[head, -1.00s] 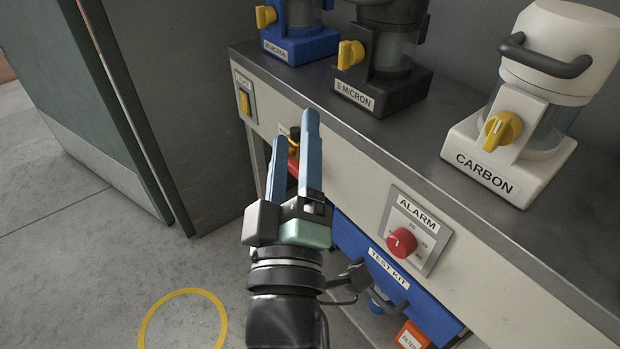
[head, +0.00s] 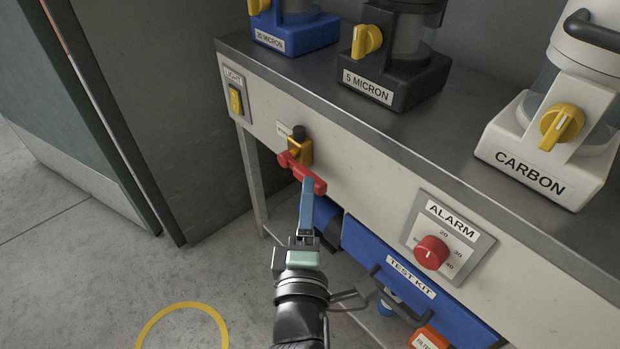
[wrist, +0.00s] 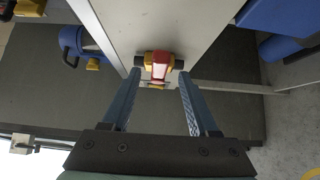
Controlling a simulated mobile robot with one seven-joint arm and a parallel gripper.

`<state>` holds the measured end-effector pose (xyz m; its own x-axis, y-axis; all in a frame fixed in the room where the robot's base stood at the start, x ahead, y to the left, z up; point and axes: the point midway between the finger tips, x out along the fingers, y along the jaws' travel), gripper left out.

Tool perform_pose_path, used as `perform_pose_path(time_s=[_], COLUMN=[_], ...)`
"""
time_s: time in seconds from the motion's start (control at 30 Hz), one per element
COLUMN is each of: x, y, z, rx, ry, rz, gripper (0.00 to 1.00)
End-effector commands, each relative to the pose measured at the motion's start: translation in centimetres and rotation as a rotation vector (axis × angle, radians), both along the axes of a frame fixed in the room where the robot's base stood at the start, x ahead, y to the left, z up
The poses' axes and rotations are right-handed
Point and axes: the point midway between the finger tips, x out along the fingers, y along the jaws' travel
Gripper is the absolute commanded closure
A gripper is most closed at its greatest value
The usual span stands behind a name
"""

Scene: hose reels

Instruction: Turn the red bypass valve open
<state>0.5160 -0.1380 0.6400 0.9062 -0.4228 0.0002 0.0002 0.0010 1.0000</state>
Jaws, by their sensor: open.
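The red bypass valve handle (head: 303,173) sticks out from a brass valve body (head: 299,148) on the bench's front panel, left of the middle. A small label beside the valve is partly hidden and I cannot read it. My gripper (head: 306,185) is just in front of the handle, with its blue fingers pointing at it. In the wrist view the red handle (wrist: 160,67) lies beyond and between the two open fingertips (wrist: 160,75). The fingers are apart and nothing is held. Whether a finger touches the handle is unclear in the head view.
A light switch (head: 235,99) is left of the valve. A red alarm knob (head: 431,253) and a blue test kit drawer (head: 405,285) are to the right. Filter housings, including the carbon one (head: 545,150), stand on the bench top. Open floor lies to the left.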

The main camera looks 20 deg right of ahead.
Motion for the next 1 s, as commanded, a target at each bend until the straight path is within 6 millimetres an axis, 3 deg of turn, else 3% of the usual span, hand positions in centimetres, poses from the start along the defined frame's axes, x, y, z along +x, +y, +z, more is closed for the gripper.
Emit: perform_pose_path(time_s=[0.1,0.33,0.77,1.0], x=[1.9,4.3,5.0,5.0], y=[-0.9,-2.0,-2.4,-2.4], z=[0.0,-0.1,0.0,0.0], rx=[0.001,0.001,0.001,0.001], ry=[-0.004,-0.002,0.0,0.0], rz=[0.0,-0.002,-0.001,0.0], gripper=[0.4,0.4,0.4,0.8])
